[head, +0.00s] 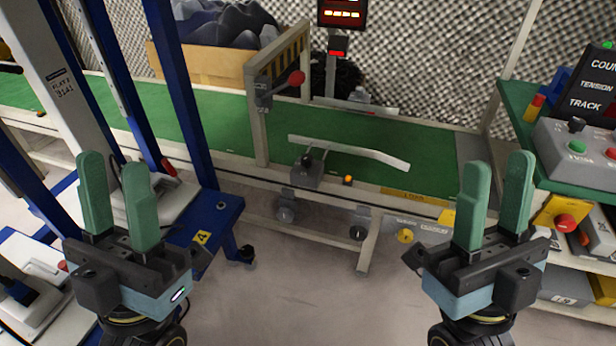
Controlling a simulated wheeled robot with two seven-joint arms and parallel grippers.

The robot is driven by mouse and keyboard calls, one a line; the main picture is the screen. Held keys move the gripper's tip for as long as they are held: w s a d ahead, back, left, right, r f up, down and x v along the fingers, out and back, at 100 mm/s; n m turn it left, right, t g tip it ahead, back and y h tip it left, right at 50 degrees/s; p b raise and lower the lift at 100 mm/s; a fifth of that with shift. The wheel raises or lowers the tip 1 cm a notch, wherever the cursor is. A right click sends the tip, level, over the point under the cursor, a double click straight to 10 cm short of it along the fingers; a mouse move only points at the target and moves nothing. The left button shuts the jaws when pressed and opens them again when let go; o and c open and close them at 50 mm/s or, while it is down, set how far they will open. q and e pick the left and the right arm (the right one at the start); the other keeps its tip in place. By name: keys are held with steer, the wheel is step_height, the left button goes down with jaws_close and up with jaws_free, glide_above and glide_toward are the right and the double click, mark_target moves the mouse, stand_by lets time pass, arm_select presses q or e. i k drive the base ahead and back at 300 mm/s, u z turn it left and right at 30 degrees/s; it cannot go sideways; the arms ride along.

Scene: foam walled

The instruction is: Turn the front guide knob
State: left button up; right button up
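A green conveyor belt (232,136) runs across the view. A pale guide rail (350,151) lies slantwise along its front side. A grey block (306,176) with a small black knob (307,160) on top sits at the belt's front edge, by the rail's left end. Round dark knobs (286,213) and (358,232) and a yellow one (405,236) sit below the edge. No readable label tells which is the front guide knob. My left gripper (114,163) is open and empty, left of the block. My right gripper (498,160) is open and empty, to its right. Neither touches a knob.
A blue and white upright frame (185,100) stands at the left, close to my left gripper. A gate with a red ball lever (296,78) spans the belt. A shelf with a control box (580,150) stands at the right. Floor between my grippers is clear.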

mark_target(307, 160)
steer(key=u, duration=0.05)
steer(key=k, duration=0.2)
steer(key=z, duration=1.2)
steer(key=i, duration=1)
steer(key=u, duration=2.8)
